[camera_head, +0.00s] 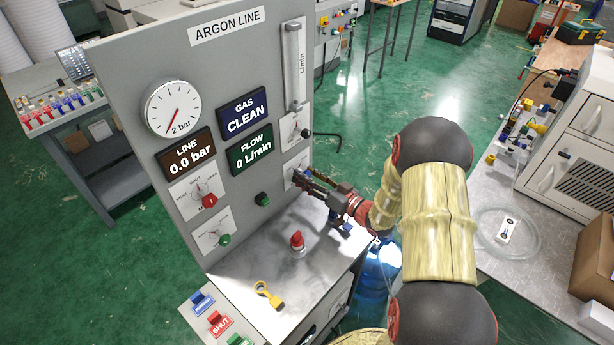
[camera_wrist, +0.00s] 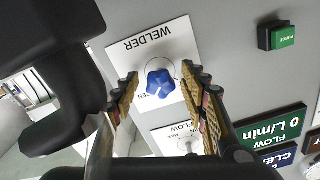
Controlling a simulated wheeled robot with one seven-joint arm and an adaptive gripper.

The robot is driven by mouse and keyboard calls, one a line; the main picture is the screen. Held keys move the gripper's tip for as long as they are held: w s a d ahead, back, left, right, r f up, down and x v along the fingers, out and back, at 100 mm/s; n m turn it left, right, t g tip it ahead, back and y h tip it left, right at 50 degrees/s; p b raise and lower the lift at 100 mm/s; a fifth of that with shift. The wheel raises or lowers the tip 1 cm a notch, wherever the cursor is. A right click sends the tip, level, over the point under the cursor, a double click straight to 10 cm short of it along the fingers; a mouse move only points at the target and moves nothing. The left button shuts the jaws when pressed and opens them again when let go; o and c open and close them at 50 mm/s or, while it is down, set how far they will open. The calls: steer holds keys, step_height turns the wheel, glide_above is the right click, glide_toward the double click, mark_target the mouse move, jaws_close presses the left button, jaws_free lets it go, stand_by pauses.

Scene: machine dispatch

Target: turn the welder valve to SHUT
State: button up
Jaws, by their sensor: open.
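The welder valve is a blue lobed knob (camera_wrist: 160,84) on a white plate marked WELDER (camera_wrist: 150,42), upside down in the wrist view. Part of an OPEN mark shows near one finger; the knob's exact pointing is hard to read. My gripper (camera_wrist: 163,77) is open, with one finger on each side of the knob. I cannot tell whether either fingertip touches it. In the head view my gripper (camera_head: 303,177) reaches the right side of the grey panel, in front of the welder plate (camera_head: 296,166), and the knob is hidden there.
The argon panel (camera_head: 225,75) carries a gauge (camera_head: 172,109), a LINE display reading 0.0 bar (camera_head: 187,154), a red knob (camera_head: 209,201) and green knobs. A red-topped fitting (camera_head: 297,240), a yellow tool (camera_head: 268,295) and coloured tags including SHUT (camera_head: 220,323) are below.

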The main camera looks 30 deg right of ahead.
steer(key=shift+c, duration=1.2)
jaws_close()
